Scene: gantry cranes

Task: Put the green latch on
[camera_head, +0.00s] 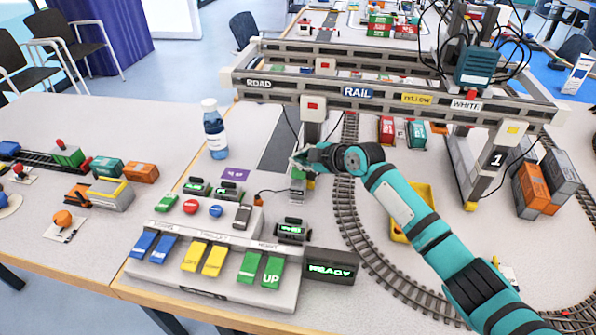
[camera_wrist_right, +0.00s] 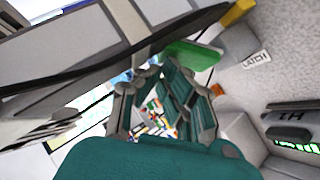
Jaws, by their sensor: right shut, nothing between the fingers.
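A green latch piece (camera_wrist_right: 192,54) shows in the right wrist view, just beyond my fingertips and close to a white LATCH label (camera_wrist_right: 257,58). Whether my fingers touch it I cannot tell. My left gripper is not in view.
The gantry crane's beam (camera_head: 400,102) and legs stand close around my right arm. The control panel (camera_head: 210,262) with coloured keys and the READY display (camera_head: 330,267) are in front. A bottle (camera_head: 215,135) stands to the left. Curved track (camera_head: 352,225) runs below my arm.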

